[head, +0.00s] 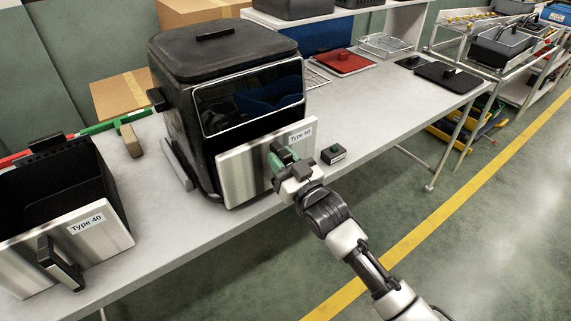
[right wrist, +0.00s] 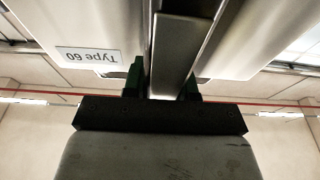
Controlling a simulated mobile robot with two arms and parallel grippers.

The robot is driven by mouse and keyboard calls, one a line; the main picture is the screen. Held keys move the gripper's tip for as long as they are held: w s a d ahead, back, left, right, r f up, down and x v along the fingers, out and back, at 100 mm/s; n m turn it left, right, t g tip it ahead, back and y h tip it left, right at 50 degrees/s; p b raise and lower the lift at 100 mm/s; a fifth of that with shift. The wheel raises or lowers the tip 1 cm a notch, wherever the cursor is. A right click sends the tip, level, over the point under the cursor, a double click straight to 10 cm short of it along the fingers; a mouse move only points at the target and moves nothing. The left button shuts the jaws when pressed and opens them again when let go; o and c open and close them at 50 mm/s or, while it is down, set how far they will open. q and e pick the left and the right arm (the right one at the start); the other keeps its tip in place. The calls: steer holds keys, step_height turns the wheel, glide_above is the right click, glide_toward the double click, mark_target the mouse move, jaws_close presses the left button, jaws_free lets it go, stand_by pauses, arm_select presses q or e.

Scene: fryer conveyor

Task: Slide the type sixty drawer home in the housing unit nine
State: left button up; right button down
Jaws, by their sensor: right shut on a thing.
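The black housing unit (head: 184,112) stands upright on the grey table. The Type 60 drawer (head: 245,160) has a silver front panel and sits at the lower front of the housing; its front looks close to the housing, but I cannot tell if it is flush. My right gripper (head: 284,160) is shut on the drawer's handle, with its green fingers around it. In the right wrist view the drawer front (right wrist: 90,22) appears upside down with its label, and the gripper (right wrist: 165,85) holds the handle bar (right wrist: 175,50). My left gripper is not in view.
A Type 40 drawer (head: 110,243) stands at the left of the table (head: 180,238). A small black block (head: 333,154) lies right of the housing. A red plate (head: 343,62) and a dark lid (head: 450,77) lie farther back. Cardboard boxes (head: 121,95) stand behind.

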mark_target(269, 148)
steer(key=shift+w+a+f+b, duration=0.15)
steer(key=shift+w+a+b, duration=0.8)
steer(key=shift+w, duration=0.25)
steer(key=shift+f+b+x, duration=0.25)
steer(key=shift+b+x, duration=0.45)
steer(key=shift+x, duration=0.35)
steer(key=shift+w+a, duration=0.2)
steer(key=shift+w, duration=0.05)
steer(key=shift+s+f, duration=0.1)
steer(key=shift+c, duration=2.4)
jaws_free()
steer(key=shift+d, duration=0.1)
